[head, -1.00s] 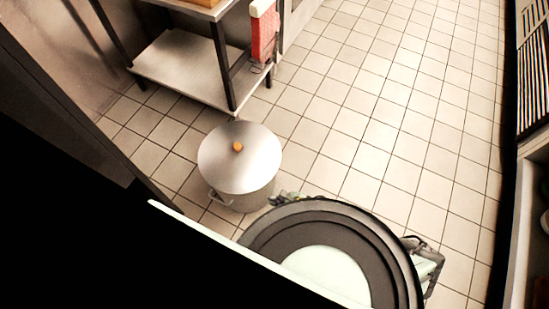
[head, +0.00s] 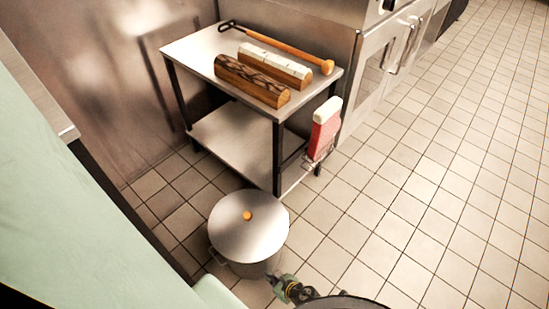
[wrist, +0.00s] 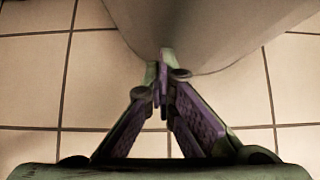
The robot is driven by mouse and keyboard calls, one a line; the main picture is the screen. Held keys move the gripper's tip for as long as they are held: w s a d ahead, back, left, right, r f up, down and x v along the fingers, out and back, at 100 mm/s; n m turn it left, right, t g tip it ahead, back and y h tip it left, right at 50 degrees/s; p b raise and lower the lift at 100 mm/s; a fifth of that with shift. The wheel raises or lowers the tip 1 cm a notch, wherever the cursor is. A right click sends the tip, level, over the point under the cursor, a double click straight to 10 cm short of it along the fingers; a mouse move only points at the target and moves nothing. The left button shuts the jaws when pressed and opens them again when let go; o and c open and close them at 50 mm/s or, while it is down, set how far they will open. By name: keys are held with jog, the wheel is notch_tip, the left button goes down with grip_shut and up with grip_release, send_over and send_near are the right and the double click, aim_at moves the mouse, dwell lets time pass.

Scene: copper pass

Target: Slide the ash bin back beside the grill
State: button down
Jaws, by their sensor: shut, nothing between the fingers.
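The ash bin (head: 238,232) is a round metal bin with a pale flat lid and an orange knob. In the head view it stands upright on the tiles, in front of a metal table. My gripper (head: 276,283) is low at the bin's lower right side. In the wrist view my gripper (wrist: 163,75) is shut and empty. Its fingertips are at the curved grey wall of the bin (wrist: 215,30), touching it or very close; I cannot tell which. I cannot make out for certain which unit is the grill.
The metal table (head: 200,60) holds two split logs (head: 250,80) and a long wooden-handled tool (head: 280,45). A red and white box (head: 323,128) hangs at its right side. A steel unit with doors (head: 378,70) stands behind. Open tiles (head: 420,190) lie to the right.

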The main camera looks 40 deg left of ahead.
jog(key=a, duration=0.6)
jog(key=a+p, duration=0.1)
jog(key=a, duration=0.5)
jog(key=shift+w+a+r+p, duration=0.15)
jog(key=shift+a+p, duration=0.15)
jog(key=shift+a, duration=0.1)
